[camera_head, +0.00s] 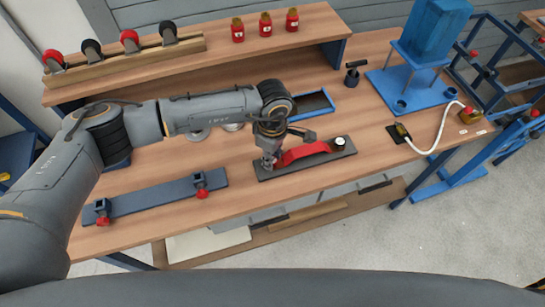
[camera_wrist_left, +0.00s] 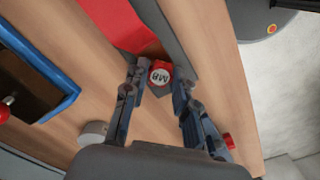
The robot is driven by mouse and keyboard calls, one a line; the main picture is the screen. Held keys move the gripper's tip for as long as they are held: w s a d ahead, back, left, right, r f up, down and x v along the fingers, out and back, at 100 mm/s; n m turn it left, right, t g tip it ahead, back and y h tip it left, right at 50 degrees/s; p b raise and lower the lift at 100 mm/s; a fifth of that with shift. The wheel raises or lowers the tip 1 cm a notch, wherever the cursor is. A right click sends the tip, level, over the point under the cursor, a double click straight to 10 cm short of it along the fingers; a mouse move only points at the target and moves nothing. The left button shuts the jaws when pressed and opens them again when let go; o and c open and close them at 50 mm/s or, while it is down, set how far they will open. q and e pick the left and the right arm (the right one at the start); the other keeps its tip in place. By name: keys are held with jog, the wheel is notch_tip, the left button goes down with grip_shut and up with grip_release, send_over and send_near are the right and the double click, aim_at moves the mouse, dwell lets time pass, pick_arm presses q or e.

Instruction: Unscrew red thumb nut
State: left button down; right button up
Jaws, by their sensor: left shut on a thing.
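The red thumb nut (camera_wrist_left: 160,76), marked M8 on its pale top, sits at the near end of a red part in the left wrist view. The red part (camera_head: 303,152) lies on a dark grey plate (camera_head: 345,153) on the bench; its red surface also shows in the left wrist view (camera_wrist_left: 115,22). My left gripper (camera_head: 268,163) points down at the plate's left end. Its two fingers (camera_wrist_left: 158,84) are shut on the nut from both sides. In the head view the gripper mostly hides the nut. My right gripper is not in view.
A dark bar (camera_head: 150,196) with two red-knobbed clamps lies left on the bench (camera_head: 225,180). A blue-rimmed tray (camera_head: 329,101) is behind my arm. A blue stand (camera_head: 408,89) and a white cable (camera_head: 440,128) are to the right. A shelf (camera_head: 225,55) carries casters and red jars.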

pick_arm(q)
jog(key=n, duration=1.1)
jog(key=c, duration=1.1)
grip_release()
jog(key=shift+b, duration=0.3)
